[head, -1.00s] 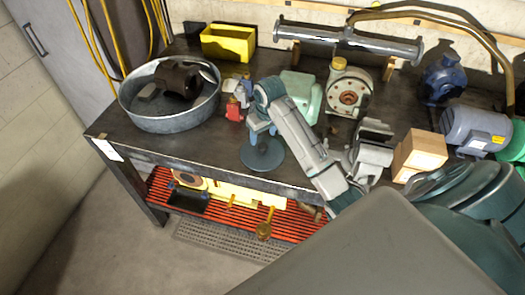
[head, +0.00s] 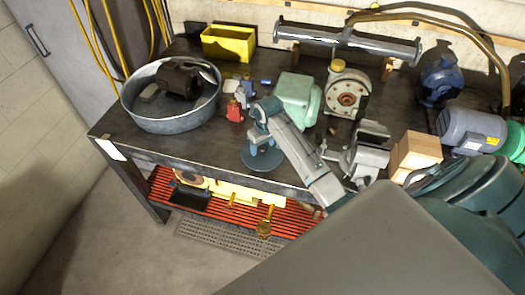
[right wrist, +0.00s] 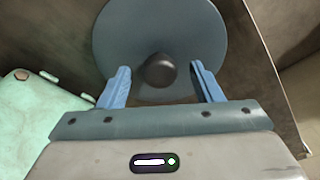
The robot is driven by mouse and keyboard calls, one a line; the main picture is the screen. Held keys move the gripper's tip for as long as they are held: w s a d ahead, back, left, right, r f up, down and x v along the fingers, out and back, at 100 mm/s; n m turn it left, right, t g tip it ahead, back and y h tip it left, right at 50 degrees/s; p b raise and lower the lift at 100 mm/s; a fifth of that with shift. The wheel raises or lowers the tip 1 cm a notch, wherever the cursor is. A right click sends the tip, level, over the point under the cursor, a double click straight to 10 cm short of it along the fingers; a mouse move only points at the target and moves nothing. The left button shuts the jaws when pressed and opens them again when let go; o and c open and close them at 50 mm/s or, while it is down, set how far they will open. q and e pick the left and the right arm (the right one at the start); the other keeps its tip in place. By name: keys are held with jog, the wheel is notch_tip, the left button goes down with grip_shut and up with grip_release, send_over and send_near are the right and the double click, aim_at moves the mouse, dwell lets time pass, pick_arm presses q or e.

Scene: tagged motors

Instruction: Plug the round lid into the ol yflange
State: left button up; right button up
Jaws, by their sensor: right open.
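The round lid (head: 262,158) is a flat teal disc with a dark knob, lying on the workbench near its front edge. In the right wrist view the lid (right wrist: 120,35) fills the top middle, and its dark knob (right wrist: 160,70) is between the fingertips. My right gripper (right wrist: 160,82) is open, its blue fingers on either side of the knob with a gap on each side. It reaches down over the lid in the head view (head: 260,138). A pale pump with a round, rusty-ringed flange (head: 347,98) stands farther back on the bench. My left gripper is not in view.
A pale green housing (head: 297,98) stands between lid and pump; it also shows in the wrist view (right wrist: 40,120). A red bottle (head: 234,111) is left of the lid. A grey vise (head: 368,155) and wooden block (head: 415,155) are right. A metal tub (head: 150,118) is far left.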

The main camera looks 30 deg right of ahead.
aim_at(263, 146)
jog(key=c, duration=1)
jog(key=shift+r, duration=0.1)
jog(key=shift+w+r, duration=0.1)
jog(key=shift+r, duration=0.45)
notch_tip(263, 146, up, 2)
jog(key=shift+r, duration=0.1)
jog(key=s+d+r, duration=0.1)
jog(key=s+d, duration=0.1)
jog(key=s, duration=1.4)
jog(key=shift+d+r, duration=0.15)
jog(key=shift+r, duration=0.15)
